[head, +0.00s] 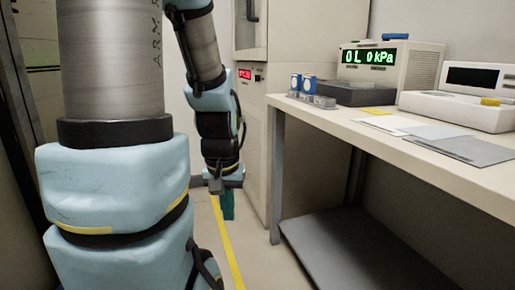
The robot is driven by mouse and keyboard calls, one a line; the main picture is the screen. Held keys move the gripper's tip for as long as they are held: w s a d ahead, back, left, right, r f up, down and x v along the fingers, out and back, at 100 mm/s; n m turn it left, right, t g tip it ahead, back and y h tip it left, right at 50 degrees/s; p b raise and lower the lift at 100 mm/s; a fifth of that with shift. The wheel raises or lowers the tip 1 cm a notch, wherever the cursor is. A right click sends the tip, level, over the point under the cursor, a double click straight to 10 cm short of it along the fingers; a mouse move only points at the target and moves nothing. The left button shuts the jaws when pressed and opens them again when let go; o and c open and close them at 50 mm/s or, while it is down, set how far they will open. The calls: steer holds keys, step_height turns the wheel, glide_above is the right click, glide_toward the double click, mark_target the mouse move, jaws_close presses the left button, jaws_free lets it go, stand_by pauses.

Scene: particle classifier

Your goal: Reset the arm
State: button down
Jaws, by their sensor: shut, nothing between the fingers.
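My arm fills the left half of the head view, with light blue covers and grey metal links. Its far part hangs downward in the middle left. My gripper (228,206) is at the lower end of it, small and dark teal, pointing down above the floor. The fingers look closed together with nothing held. The gripper is left of the bench and apart from it.
A white bench (390,147) with a lower grey shelf (345,262) stands at right. It bears a pressure display unit (425,65), a second instrument (455,112), blue-and-white containers (308,84) and flat sheets. A tall cabinet (254,140) stands behind. Floor with a yellow line (229,250) is clear.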

step_height(320, 180, down, 7)
steer(key=b, duration=0.5)
step_height(320, 180, up, 39)
steer(key=p, duration=3.8)
steer(key=shift+s+f, duration=0.2)
steer(key=shift+s, duration=0.05)
